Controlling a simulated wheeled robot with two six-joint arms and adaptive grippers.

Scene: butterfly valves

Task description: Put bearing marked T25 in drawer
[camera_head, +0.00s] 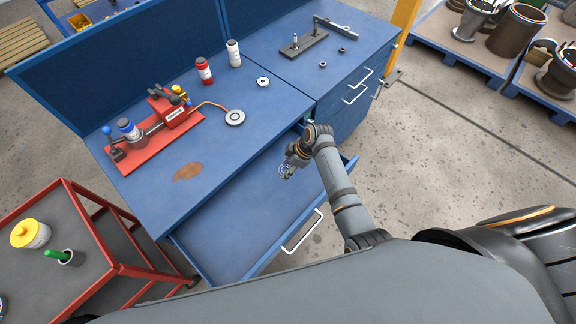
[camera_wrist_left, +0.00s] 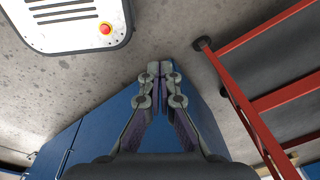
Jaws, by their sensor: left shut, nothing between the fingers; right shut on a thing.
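The blue drawer (camera_head: 235,215) of the workbench is pulled open, and its inside looks empty. My right gripper (camera_head: 286,173) is over the far right part of the open drawer. It is shut on a small ring-shaped bearing (camera_head: 284,169); its marking is too small to read. I cannot tell whether the bearing touches the drawer floor. My left gripper (camera_wrist_left: 154,72) shows in the left wrist view, shut and empty, with the floor and the blue bench side beyond it. It does not show in the head view.
The blue benchtop (camera_head: 230,155) holds a red fixture (camera_head: 157,128), a round disc (camera_head: 235,117), a red bottle (camera_head: 204,71), a white bottle (camera_head: 234,53) and a ring (camera_head: 263,82). Smaller rings (camera_head: 323,65) lie farther right. A red cart (camera_head: 75,255) stands at the left.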

